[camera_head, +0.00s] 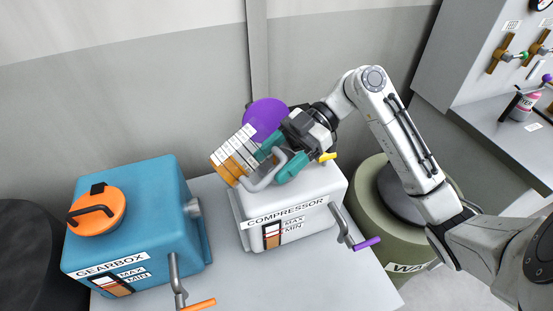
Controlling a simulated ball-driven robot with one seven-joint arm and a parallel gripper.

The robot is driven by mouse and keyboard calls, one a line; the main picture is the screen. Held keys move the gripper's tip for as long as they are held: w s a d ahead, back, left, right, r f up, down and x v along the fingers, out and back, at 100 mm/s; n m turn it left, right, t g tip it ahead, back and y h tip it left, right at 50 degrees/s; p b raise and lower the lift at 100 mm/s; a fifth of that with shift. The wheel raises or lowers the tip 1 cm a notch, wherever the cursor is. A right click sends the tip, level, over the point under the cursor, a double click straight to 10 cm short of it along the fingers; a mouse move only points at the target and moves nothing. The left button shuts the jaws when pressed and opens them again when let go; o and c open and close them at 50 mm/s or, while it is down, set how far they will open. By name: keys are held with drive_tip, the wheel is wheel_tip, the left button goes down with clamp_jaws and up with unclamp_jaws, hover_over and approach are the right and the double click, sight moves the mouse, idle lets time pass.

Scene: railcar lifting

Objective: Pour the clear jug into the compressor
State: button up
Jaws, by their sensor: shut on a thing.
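The compressor (295,225) is a white box with a MAX/MIN gauge (272,236) on its front. A round purple lid (266,114) shows behind the jug, above the compressor's back. The clear jug (236,152) has white scale marks, a grey handle (264,182) and orange-brown liquid gathered at its lower left end. It is tilted above the compressor's left top edge. My gripper (278,160) has teal fingers shut on the jug's handle side. The compressor's opening is hidden behind the jug and gripper. I cannot see any stream of liquid.
A blue gearbox (140,230) with an orange cap (98,211) stands at left on the same light table (235,275). A crank with a purple grip (367,243) sticks out at the compressor's right. A green drum (415,240) stands at right, below a grey shelf (500,145) with a bottle (524,104).

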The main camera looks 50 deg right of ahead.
drive_tip(key=shift+f, duration=0.15)
drive_tip(key=shift+r+g+h+p, duration=0.4)
drive_tip(key=shift+r+h, duration=0.55)
drive_tip(key=shift+h, duration=0.15)
drive_tip(key=r+h+p, duration=0.1)
drive_tip(key=h, duration=0.1)
drive_tip(key=shift+r+g+h, duration=0.1)
drive_tip(key=shift+g+h, duration=0.3)
drive_tip(key=shift+d+h, duration=0.1)
drive_tip(key=shift+h, duration=0.3)
